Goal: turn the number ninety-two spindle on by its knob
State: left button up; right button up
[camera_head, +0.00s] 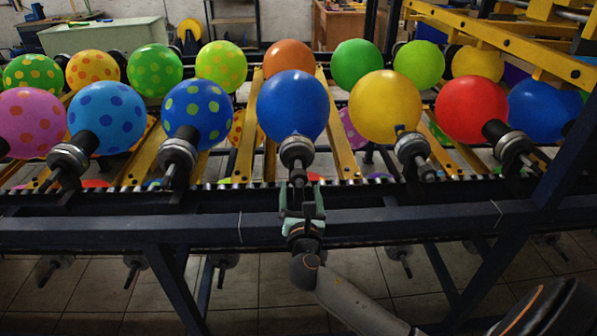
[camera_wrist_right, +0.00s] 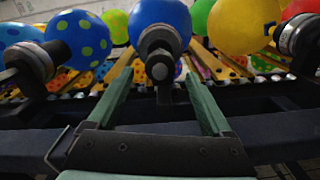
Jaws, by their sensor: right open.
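A plain blue balloon (camera_head: 292,104) sits on a metal spindle with a knob (camera_head: 298,172) at its near end, in the middle of the front row. No number can be read on any spindle. My right gripper (camera_head: 301,196) is just in front of and below this knob. In the right wrist view the gripper (camera_wrist_right: 165,98) is open, with its two green fingers spread apart and nothing between them. The knob (camera_wrist_right: 159,68) shows beyond the fingertips, roughly centred between them and apart from them. My left gripper is not in view.
Neighbouring spindles hold a blue balloon with green dots (camera_head: 198,107) on the left and a yellow balloon (camera_head: 385,106) on the right. A dark blue rail (camera_head: 130,229) runs across the machine's front under the spindles. A yellow frame (camera_head: 500,42) stands at the back right.

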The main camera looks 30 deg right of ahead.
aim_at(299, 172)
jog(key=x, duration=0.7)
jog(key=shift+w+d, duration=0.2)
jog(key=shift+w, duration=0.1)
grip_shut()
dwell(0.4)
